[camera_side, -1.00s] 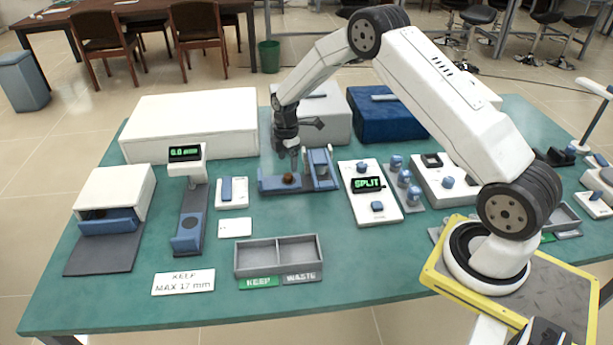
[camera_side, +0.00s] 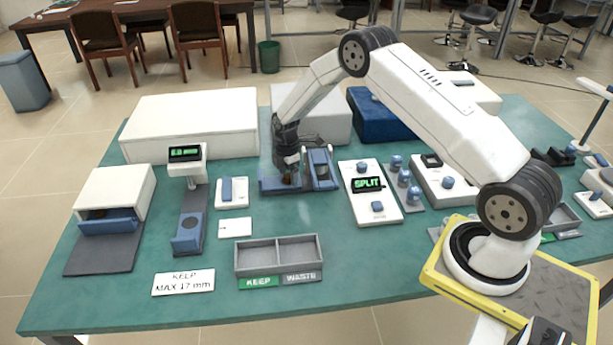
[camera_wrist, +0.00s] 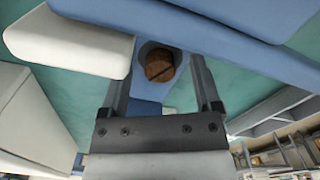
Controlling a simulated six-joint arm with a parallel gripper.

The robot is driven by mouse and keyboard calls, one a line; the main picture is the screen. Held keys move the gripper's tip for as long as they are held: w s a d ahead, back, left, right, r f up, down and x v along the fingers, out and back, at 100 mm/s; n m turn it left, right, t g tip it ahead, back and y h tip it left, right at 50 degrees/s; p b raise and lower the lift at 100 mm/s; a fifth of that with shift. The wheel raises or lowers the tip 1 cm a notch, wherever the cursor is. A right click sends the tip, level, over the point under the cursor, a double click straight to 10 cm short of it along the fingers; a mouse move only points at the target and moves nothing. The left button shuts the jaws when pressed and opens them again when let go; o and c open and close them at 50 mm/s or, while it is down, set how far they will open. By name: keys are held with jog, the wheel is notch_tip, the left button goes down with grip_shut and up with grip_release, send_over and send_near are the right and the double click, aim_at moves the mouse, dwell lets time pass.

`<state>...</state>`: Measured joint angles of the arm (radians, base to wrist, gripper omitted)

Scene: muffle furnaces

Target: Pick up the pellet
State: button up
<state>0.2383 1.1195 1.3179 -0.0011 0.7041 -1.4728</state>
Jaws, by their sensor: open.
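The pellet (camera_wrist: 159,67) is a small brown round piece with a dark line across its top. It sits in a recess of a blue fixture (camera_wrist: 245,25) in the wrist view. In the side view the blue fixture (camera_side: 268,186) stands at mid-table, and my gripper largely hides the pellet. My gripper (camera_side: 288,174) is lowered over the fixture. In the wrist view my gripper (camera_wrist: 163,68) is open, with one dark finger on each side of the pellet and a gap visible at both sides.
A display reading SPLIT (camera_side: 367,185) stands right of the fixture. A grey two-part tray (camera_side: 278,274) with KEEP and WASTE labels is in front. A gauge (camera_side: 187,153) and a white furnace (camera_side: 118,192) are to the left. A blue box (camera_side: 372,127) is behind.

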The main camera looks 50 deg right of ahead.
dwell(0.3)
grip_shut()
jog(key=shift+r, duration=0.2)
jog(key=shift+r, duration=0.5)
jog(key=s+a+r, duration=0.2)
jog(key=s+r, duration=0.9)
jog(key=s, duration=0.2)
jog(key=shift+s+a+r, duration=0.35)
jog(key=shift+a, duration=0.05)
jog(key=shift+a, duration=0.1)
